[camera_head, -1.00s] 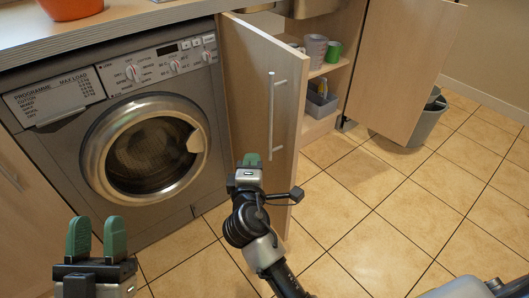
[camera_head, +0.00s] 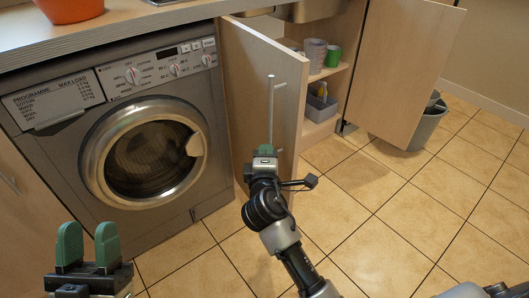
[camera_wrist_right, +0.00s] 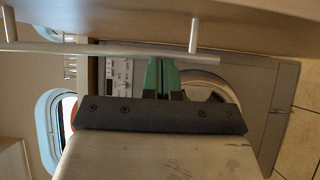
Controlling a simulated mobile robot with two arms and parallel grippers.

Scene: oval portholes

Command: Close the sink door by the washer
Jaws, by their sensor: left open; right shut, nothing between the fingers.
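The sink door by the washer (camera_head: 245,75) is a light wood panel with a vertical bar handle (camera_head: 271,100). It stands open, angled out from the cabinet beside the washer (camera_head: 150,160). My right gripper (camera_head: 265,151) is shut and empty in front of the door's outer face, by the handle's lower end. In the right wrist view, its green fingertips (camera_wrist_right: 160,66) are together close to the handle bar (camera_wrist_right: 110,48); whether they touch is unclear. My left gripper (camera_head: 88,243) is open and empty, low in front of the washer.
The other sink door (camera_head: 412,70) also stands open at right, with a grey bin (camera_head: 426,127) behind it. Cups (camera_head: 317,54) and a grey caddy (camera_head: 321,104) sit inside the cabinet. An orange bowl (camera_head: 70,10) is on the counter. The tiled floor (camera_head: 400,220) is clear.

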